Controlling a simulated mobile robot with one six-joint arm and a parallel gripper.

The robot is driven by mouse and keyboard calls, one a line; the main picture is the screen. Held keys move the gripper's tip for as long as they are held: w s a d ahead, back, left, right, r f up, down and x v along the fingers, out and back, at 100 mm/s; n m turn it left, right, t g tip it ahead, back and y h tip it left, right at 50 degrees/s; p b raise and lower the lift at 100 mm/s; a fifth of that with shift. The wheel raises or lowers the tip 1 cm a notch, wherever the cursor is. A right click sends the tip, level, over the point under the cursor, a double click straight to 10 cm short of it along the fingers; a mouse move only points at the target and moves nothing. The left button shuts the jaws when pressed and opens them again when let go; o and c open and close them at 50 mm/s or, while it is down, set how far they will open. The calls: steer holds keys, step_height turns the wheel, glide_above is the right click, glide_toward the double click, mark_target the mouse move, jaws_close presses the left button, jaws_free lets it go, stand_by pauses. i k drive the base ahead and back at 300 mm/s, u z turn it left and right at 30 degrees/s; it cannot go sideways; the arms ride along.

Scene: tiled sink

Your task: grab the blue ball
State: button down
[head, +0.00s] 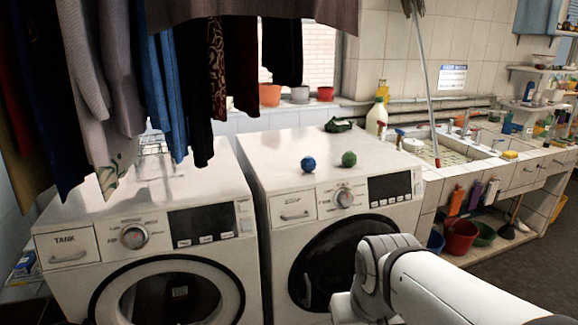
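The blue ball (308,164) rests on the white top of the right washing machine (270,150), near its front edge. A green ball (348,159) sits a short way to its right on the same top. My white arm comes in from the lower right, in front of the right machine, and lies below and to the right of the balls. My gripper is not visible in the head view. Nothing hides the blue ball.
Clothes (180,80) hang over the left washing machine (100,215). A dark green item (340,125) and a spray bottle (377,118) stand behind the balls. A tiled sink (450,150) is to the right. The top around the blue ball is clear.

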mark_target(308, 164)
steer(key=i, duration=1.65)
steer(key=z, duration=0.1)
